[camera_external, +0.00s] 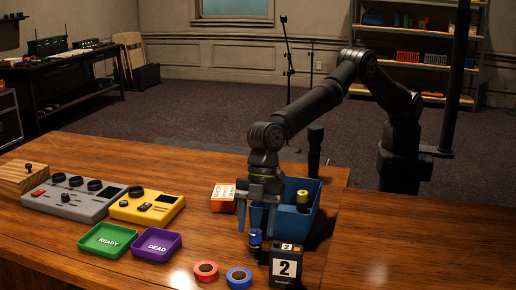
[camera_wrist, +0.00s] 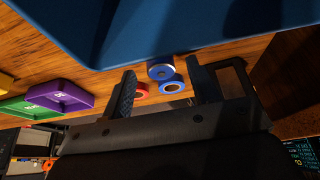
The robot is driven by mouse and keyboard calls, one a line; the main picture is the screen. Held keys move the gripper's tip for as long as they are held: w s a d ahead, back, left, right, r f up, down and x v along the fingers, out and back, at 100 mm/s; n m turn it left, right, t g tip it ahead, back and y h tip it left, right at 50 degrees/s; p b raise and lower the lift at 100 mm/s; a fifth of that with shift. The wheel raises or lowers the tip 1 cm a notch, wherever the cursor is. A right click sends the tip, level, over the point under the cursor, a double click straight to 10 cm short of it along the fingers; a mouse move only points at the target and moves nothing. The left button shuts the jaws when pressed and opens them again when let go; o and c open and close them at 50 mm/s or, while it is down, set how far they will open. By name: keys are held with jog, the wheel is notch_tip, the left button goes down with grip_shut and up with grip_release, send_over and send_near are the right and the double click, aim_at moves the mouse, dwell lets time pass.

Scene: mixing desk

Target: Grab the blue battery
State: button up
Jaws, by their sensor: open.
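The blue battery (camera_external: 255,238) stands upright on the wooden table, just in front of the blue bin (camera_external: 312,222). My gripper (camera_external: 256,224) points down over it, with its fingers apart. In the wrist view the blue battery (camera_wrist: 160,72) shows its round pale end between the two open fingertips (camera_wrist: 165,86). I cannot tell whether either finger touches it. The lower part of the battery is clear in the external view, while its top is partly hidden by the gripper.
A yellow battery (camera_external: 302,201) stands in the bin. Green READY (camera_external: 90,251) and purple DEAD (camera_external: 143,257) trays sit left. An orange box (camera_external: 222,198) is behind.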

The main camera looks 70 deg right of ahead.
aim_at(256, 231)
jog(key=x, duration=0.3)
jog(key=shift+f, duration=0.35)
jog(key=c, duration=1.1)
jog(key=shift+c, duration=0.2)
jog(key=shift+r, duration=0.2)
